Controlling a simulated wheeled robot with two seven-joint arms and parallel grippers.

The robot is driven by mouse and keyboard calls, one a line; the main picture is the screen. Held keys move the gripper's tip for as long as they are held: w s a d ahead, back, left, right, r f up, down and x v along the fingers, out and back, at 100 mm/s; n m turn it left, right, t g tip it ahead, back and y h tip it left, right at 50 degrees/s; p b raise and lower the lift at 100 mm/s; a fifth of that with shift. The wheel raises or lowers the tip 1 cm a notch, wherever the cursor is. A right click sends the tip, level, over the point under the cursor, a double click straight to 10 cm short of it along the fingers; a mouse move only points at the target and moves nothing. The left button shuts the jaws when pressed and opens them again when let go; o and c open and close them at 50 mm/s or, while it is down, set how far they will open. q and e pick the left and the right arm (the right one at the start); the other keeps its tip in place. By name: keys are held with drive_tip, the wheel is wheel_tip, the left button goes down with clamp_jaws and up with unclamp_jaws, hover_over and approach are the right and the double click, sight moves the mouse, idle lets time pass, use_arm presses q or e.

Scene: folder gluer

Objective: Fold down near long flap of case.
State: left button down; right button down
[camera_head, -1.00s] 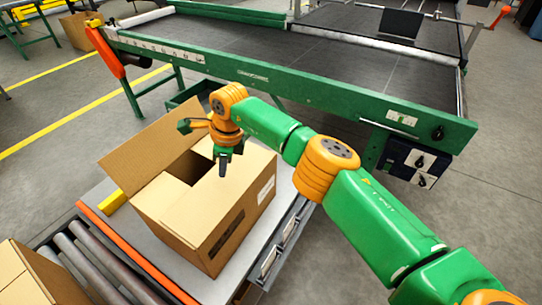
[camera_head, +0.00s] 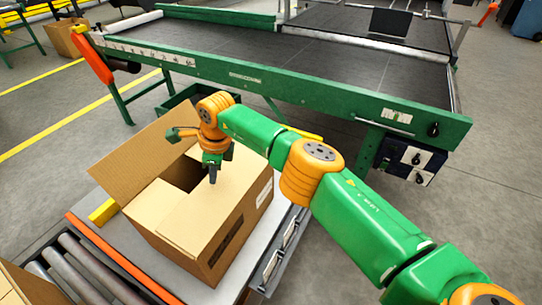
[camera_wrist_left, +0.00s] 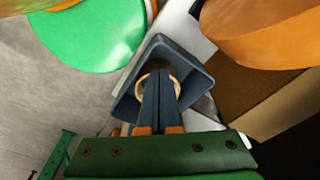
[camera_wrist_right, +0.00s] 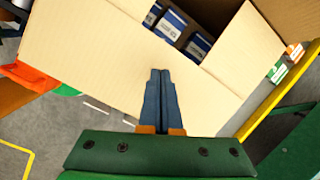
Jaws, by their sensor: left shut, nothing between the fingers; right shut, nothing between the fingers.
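The case (camera_head: 224,238) is an open brown carton on a grey-topped stand. One long flap (camera_head: 140,152) stands up, leaning outward on the left. Other flaps lie about level around a dark opening, including a broad one on the near side (camera_head: 192,222). My right gripper (camera_head: 212,177) is shut and empty, pointing down over the case top. In the right wrist view its fingers (camera_wrist_right: 160,100) are over a broad flap (camera_wrist_right: 105,65); contact cannot be told. Blue-and-white boxes (camera_wrist_right: 172,24) show inside. My left gripper (camera_wrist_left: 160,95), outside the head view, is shut and empty.
A green-framed conveyor (camera_head: 290,92) runs behind the case. Rollers (camera_head: 92,268) and an orange rail (camera_head: 120,262) lie at the near left. In the left wrist view a dark blue bin (camera_wrist_left: 190,72) holding a pale ring is beyond the fingers.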

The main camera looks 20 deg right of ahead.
drive_tip(key=w+a+p+v, duration=0.1)
drive_tip(key=p+v, duration=0.5)
drive_tip(key=v, duration=0.2)
drive_tip(key=shift+w+r, duration=0.25)
drive_tip(key=shift+r, duration=0.1)
drive_tip(key=shift+a+f, duration=0.1)
drive_tip(key=shift+a, duration=0.05)
idle(0.9)
